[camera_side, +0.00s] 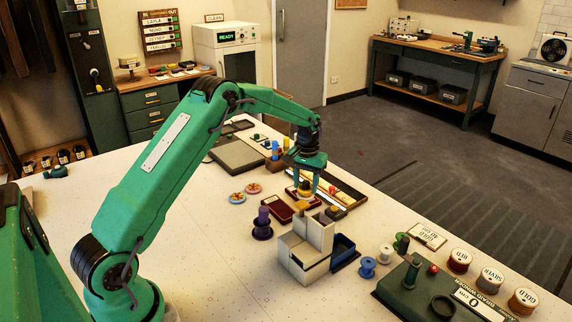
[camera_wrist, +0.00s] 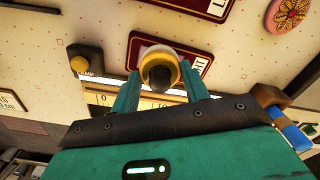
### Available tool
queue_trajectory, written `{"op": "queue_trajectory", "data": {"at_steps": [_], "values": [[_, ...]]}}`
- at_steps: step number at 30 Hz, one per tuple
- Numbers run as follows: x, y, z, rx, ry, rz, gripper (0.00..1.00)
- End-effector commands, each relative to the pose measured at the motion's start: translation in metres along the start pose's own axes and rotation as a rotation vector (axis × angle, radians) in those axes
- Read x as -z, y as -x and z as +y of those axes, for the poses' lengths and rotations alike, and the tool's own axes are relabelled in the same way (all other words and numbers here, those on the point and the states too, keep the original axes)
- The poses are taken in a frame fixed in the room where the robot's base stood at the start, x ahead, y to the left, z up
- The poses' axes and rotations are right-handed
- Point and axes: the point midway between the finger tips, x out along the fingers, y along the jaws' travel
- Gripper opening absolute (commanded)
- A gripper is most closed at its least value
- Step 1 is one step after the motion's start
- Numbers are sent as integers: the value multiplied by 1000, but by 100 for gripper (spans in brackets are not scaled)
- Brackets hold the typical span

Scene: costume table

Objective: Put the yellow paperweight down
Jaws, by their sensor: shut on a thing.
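The yellow paperweight (camera_side: 305,189) is between the fingers of my gripper (camera_side: 305,180), above the white table. In the wrist view the yellow paperweight (camera_wrist: 159,62) shows a rounded yellow and pale rim with a dark middle. My gripper (camera_wrist: 160,88) is shut on it, one finger on each side. A maroon plate with pale lettering (camera_wrist: 196,62) lies behind it in that view. I cannot tell how high the paperweight is above what lies under it.
A purple spool stack (camera_side: 263,222) and maroon plate (camera_side: 277,209) are to the left. A dark stamp with yellow knob (camera_wrist: 84,62) is close by. The near-left table is clear.

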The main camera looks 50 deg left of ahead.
Motion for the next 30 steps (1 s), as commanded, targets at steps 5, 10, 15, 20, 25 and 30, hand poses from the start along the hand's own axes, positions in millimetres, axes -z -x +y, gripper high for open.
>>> {"op": "queue_trajectory", "data": {"at_steps": [5, 10, 15, 20, 25, 30], "values": [[0, 0, 0, 0, 0, 1, 15], [0, -2, 0, 0, 0, 0, 61], [0, -2, 0, 0, 0, 0, 67], [0, -2, 0, 0, 0, 0, 67], [0, 3, 0, 0, 0, 0, 67], [1, 18, 0, 0, 0, 3, 67]]}}
